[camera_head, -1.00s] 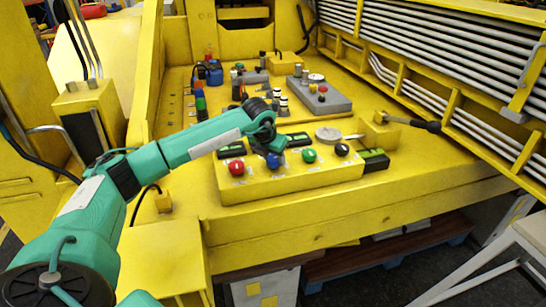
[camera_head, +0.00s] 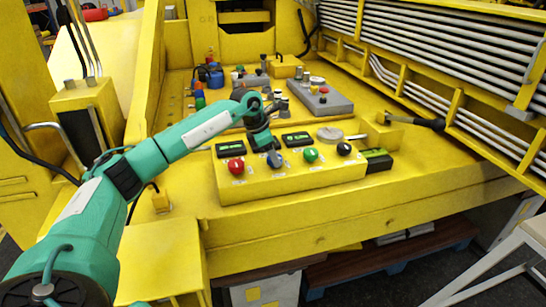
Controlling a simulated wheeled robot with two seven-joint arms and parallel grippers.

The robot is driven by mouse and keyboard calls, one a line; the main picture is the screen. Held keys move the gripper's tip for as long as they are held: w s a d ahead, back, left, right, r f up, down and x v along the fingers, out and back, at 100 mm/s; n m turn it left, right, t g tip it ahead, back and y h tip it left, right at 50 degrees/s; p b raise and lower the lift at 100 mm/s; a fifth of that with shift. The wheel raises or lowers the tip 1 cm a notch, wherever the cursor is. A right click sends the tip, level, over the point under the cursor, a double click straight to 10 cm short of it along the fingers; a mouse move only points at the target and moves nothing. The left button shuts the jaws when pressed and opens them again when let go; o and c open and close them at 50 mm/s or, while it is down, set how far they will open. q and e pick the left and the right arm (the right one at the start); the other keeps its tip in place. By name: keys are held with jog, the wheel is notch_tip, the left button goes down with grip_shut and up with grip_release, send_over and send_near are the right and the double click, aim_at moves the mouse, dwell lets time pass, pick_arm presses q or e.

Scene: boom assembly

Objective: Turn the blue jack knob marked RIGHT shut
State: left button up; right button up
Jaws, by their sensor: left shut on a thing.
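My right gripper is not in view.
A black knob (camera_head: 344,149) is at the box's right end, beside a black and green block (camera_head: 377,160). Dark displays (camera_head: 297,139) lie behind the knobs. A grey round lid (camera_head: 330,134) and a grey panel (camera_head: 327,102) are further back.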

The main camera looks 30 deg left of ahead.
pick_arm(q)
jog(key=shift+w+a+m+g, duration=0.1)
jog(key=shift+m+g, duration=0.2)
jog(key=shift+m, duration=0.6)
jog(key=shift+r+m+g+h, duration=0.1)
jog(key=shift+m+g+h, duration=0.25)
jog(key=shift+m, duration=0.55)
jog(key=m+g, duration=0.1)
jog(key=m, duration=0.2)
jog(key=shift+w+h+b, duration=0.1)
jog(key=shift+h+b, duration=0.15)
jog(key=shift+b, duration=0.15)
jog(key=shift+m+g, duration=0.25)
jog(key=shift+m, duration=0.55)
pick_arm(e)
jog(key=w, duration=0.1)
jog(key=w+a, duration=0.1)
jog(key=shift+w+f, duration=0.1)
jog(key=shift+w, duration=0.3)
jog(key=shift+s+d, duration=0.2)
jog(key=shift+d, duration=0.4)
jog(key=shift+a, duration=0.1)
